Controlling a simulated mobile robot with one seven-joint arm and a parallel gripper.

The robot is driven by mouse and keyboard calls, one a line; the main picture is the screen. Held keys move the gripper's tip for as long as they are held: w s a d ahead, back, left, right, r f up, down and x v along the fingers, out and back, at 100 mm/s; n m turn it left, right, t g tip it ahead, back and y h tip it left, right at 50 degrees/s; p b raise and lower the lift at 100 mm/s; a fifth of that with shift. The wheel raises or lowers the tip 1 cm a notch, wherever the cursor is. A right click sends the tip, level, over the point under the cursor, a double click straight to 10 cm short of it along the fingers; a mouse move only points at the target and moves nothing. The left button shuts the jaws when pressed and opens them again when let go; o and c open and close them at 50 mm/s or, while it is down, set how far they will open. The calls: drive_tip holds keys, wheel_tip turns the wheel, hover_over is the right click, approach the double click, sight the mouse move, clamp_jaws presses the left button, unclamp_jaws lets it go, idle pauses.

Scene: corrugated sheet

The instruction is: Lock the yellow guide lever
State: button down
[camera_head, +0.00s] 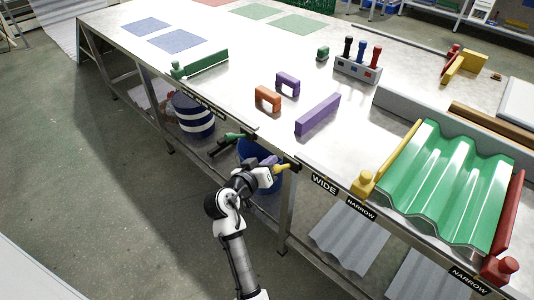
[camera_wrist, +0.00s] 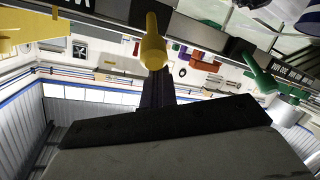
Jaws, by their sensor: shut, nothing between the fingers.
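The yellow lever (camera_head: 282,168) sticks out below the table's front edge, left of the WIDE label. In the wrist view its rounded handle (camera_wrist: 153,45) shows close ahead of my gripper, upper centre. My gripper (camera_head: 269,160) is shut and empty, just left of the lever in the head view. Its dark fingers (camera_wrist: 157,88) point up towards the handle in the wrist view; I cannot tell whether they touch it. A yellow guide bar (camera_head: 398,151) with a yellow knob (camera_head: 364,184) lies along the left side of the green corrugated sheet (camera_head: 445,180).
A green lever (camera_head: 236,136) is to the left along the table edge; it also shows in the wrist view (camera_wrist: 260,76). A blue bin (camera_head: 252,152) stands under the table. A red guide (camera_head: 508,215) is right of the sheet. Purple and orange blocks lie on the table (camera_head: 235,90).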

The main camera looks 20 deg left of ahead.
drive_tip(key=shift+s+f, duration=0.1)
drive_tip(key=shift+f, duration=0.1)
idle(0.3)
wheel_tip(320, 180, down, 6)
drive_tip(key=s+t+b, duration=0.2)
drive_tip(key=t+b, duration=0.1)
drive_tip(key=b, duration=1.2)
drive_tip(key=shift+a+f, duration=0.15)
drive_tip(key=shift+a, duration=0.2)
drive_tip(key=shift+s, duration=0.1)
